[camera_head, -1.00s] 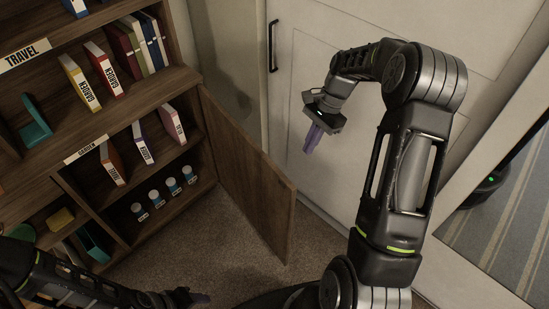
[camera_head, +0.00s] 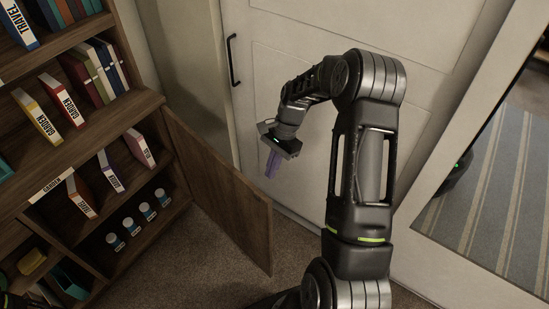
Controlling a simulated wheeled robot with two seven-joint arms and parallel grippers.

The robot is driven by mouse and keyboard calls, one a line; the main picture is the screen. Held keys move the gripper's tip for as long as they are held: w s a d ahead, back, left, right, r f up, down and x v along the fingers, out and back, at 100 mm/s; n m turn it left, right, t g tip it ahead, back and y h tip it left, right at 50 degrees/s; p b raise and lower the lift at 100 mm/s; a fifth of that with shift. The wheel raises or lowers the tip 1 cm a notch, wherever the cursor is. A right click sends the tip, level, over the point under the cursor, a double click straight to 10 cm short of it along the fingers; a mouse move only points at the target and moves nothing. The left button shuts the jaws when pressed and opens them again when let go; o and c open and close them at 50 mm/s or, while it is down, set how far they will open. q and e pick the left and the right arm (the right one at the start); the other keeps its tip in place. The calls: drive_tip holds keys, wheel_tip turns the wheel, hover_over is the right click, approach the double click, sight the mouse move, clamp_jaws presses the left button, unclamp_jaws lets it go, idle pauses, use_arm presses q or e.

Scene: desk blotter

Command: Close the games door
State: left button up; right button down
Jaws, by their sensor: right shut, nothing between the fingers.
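A brown wooden cabinet door (camera_head: 218,190) stands swung open at the right side of the bookshelf (camera_head: 92,148). I cannot read a games label on it. The compartment behind it shows books and several small white-capped jars (camera_head: 130,226). My right gripper (camera_head: 271,164) is to the right of the door's top edge, apart from it, with its purple fingers shut and empty, pointing down. My left gripper is not in view; only a dark bit of my left arm may show at the lower left corner.
A white room door (camera_head: 330,60) with a black handle (camera_head: 233,60) stands behind my right arm. A mirror (camera_head: 490,190) leans at the right. Carpet (camera_head: 215,265) lies clear below the cabinet door.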

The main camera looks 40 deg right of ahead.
drive_tip(key=a+f+p, duration=0.1)
drive_tip(key=a+f, duration=0.2)
drive_tip(key=a, duration=0.2)
drive_tip(key=shift+s+a+f, duration=0.2)
drive_tip(key=shift+s+f, duration=0.05)
drive_tip(key=shift+s, duration=0.1)
